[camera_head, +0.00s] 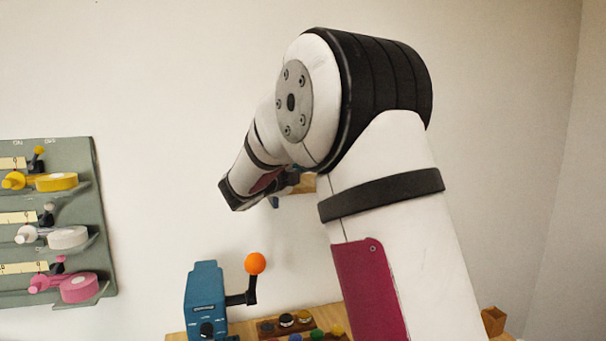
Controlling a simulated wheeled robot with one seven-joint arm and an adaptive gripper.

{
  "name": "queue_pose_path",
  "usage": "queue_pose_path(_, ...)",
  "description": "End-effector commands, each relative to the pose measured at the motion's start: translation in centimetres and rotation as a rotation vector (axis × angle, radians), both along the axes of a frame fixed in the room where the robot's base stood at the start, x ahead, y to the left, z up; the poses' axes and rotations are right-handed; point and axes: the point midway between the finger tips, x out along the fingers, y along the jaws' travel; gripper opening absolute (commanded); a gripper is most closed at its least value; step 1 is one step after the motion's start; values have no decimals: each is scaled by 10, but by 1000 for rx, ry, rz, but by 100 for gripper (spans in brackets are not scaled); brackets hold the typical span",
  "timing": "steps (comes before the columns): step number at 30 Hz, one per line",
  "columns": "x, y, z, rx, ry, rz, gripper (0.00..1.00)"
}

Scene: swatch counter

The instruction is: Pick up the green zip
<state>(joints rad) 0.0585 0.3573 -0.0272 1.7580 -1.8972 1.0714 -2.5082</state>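A small green item (317,334) sits at the bottom edge of the view among several small coloured round pieces on a wooden counter. It is cut close by the frame edge and too small for me to tell whether it is the green zip. No other green zip shows. My arm rises from the lower right, bends at the top and reaches down to the left, away from the camera. My gripper is not in view.
A blue device (206,299) with an orange-knobbed lever (255,264) stands on the wooden counter (176,337). A grey-green rack (105,225) with yellow, white and pink rolls is at left. A small wooden box (493,321) is at right. A tan piece (306,184) shows behind my arm.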

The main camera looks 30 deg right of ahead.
Motion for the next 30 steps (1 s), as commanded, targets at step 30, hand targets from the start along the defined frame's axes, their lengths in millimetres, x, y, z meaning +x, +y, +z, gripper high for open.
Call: queue_pose_path(30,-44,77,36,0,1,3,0)
